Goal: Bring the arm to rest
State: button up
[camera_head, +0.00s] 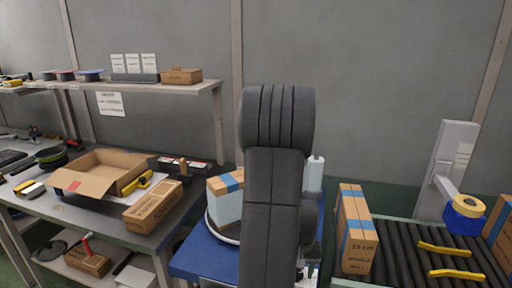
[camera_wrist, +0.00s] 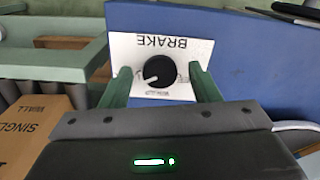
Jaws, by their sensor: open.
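My arm stands dark and upright in the middle of the head view, in front of the blue-topped table (camera_head: 195,255). It hides much of that table, and my gripper is not clearly seen there. In the wrist view my gripper (camera_wrist: 160,72) is open, with its two green fingers apart. A black round knob (camera_wrist: 158,71) with a white pointer appears between the fingers. It sits on a white plate (camera_wrist: 125,48) marked BRAKE, on a blue surface (camera_wrist: 255,60). I cannot tell whether the fingers touch the knob.
A box with blue tape (camera_head: 226,200) stands on the blue table. To the right are a roller conveyor (camera_head: 405,265), a cardboard box (camera_head: 356,235) at its left end and yellow handles (camera_head: 445,249). A workbench (camera_head: 75,215) with an open carton (camera_head: 100,175) is left.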

jog(key=n+p, duration=0.1)
jog(key=n, duration=0.6)
jog(key=shift+p, duration=0.4)
notch_tip(320, 180, up, 4)
jog(key=shift+r, duration=0.25)
jog(key=shift+s, duration=0.1)
